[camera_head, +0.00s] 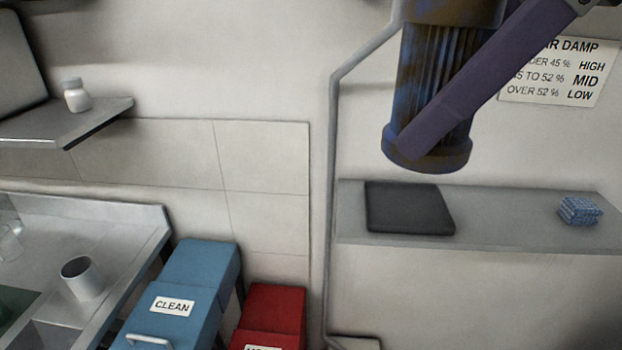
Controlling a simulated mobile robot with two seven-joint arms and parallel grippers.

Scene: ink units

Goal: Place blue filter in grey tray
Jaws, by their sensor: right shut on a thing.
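The blue filter (412,75) is a pleated cylinder with brown, rusty-looking patches and a rounded lower rim. It hangs roughly upright at the top of the view, its upper end cut off by the picture edge. My right gripper (425,130) is shut on it. One long purple finger slants down across its front, and the other finger is hidden. A dark grey, flat square piece (408,209), which looks like the grey tray, lies on the right wall shelf, below the filter in the picture and apart from it. My left gripper is not in view.
The right shelf (500,225) also bears a small blue patterned block (580,210); between them it is bare. A grey pipe (330,200) runs up the wall. Lower left are a blue bin (190,275), a red bin (275,310) and a sink counter with a cup (83,280).

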